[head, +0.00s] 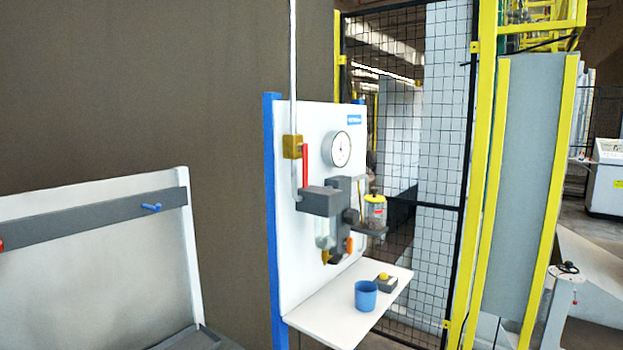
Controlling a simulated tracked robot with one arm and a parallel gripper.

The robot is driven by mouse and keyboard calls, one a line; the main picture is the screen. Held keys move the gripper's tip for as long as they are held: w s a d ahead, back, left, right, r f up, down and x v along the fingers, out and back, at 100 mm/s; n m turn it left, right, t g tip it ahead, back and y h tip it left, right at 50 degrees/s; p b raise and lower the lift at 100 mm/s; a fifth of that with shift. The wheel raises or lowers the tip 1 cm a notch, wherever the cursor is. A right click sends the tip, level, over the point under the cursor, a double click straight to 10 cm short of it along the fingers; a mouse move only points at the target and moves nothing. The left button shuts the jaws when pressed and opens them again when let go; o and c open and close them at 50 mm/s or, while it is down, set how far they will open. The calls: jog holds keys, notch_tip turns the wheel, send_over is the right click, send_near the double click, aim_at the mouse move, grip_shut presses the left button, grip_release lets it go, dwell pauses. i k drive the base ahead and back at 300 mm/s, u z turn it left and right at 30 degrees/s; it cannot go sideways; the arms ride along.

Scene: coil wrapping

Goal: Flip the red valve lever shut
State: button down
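The red valve lever (306,166) is on the upper left of a white panel (294,262). It is long and thin and stands roughly upright, parallel to the vertical grey pipe (293,60) beside it. It sits at a brass-coloured valve body (292,147) on that pipe. Below it is a dark grey block (318,200) with a clear bowl (324,233) hanging under it. My gripper is not in view, so I cannot see how it stands to the lever.
A round gauge (341,149) is right of the lever. A yellow-lidded jar (376,211) stands on a small bracket. A white shelf (330,322) below holds a blue cup (366,295) and a button box (385,283). A mesh fence (420,110) stands behind; a white-backed bench (90,240) is left.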

aim_at(302, 147)
jog(key=u, duration=0.05)
jog(key=i, duration=1)
jog(key=z, duration=0.05)
